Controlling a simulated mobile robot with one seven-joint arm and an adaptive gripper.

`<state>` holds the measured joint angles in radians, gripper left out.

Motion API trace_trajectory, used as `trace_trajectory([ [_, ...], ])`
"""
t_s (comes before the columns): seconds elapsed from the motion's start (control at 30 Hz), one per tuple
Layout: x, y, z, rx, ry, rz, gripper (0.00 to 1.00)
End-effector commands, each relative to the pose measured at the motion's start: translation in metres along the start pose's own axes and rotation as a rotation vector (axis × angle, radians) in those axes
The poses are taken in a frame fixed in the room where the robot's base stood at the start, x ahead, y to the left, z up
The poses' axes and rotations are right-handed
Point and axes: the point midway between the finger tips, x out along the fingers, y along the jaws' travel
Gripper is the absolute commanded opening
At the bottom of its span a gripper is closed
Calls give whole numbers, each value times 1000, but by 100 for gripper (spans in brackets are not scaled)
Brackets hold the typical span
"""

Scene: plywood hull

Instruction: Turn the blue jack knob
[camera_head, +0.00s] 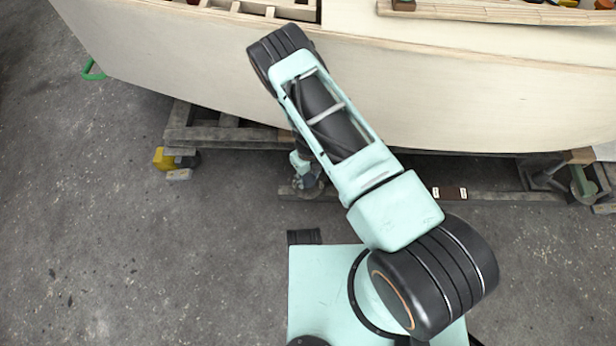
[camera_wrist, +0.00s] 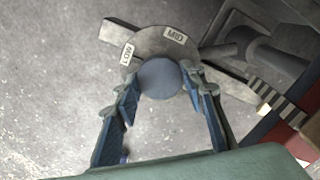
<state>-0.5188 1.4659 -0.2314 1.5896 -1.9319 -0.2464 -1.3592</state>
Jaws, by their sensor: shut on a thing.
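The blue jack knob (camera_wrist: 160,79) is a round blue-grey cap in the upper middle of the wrist view. It sits in front of a grey disc (camera_wrist: 150,43) with white labels; one reads MID, the other looks like LOW. My gripper (camera_wrist: 161,83) has one blue finger on each side of the knob and is shut on it. In the head view my arm reaches down beside the hull, and the knob cannot be made out behind it.
The plywood hull (camera_head: 470,95) spans the top of the head view, above dark timber supports (camera_head: 225,136). A yellow block (camera_head: 163,158) is at their left end. Another stand (camera_head: 583,185) is at the right edge.

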Motion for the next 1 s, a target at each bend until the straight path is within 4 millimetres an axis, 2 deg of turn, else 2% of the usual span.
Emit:
trace_trajectory([
  [0.17,0,0,0,-4,0,0,14],
  [0.2,0,0,0,-4,0,0,41],
  [0.33,0,0,0,-3,0,0,55],
  [0.6,0,0,0,-1,0,0,56],
  [0.73,-7,0,1,-1,-1,-1,56],
  [0.87,-24,0,1,-1,-2,-1,56],
  [1.0,-50,0,2,-2,-3,-1,56],
])
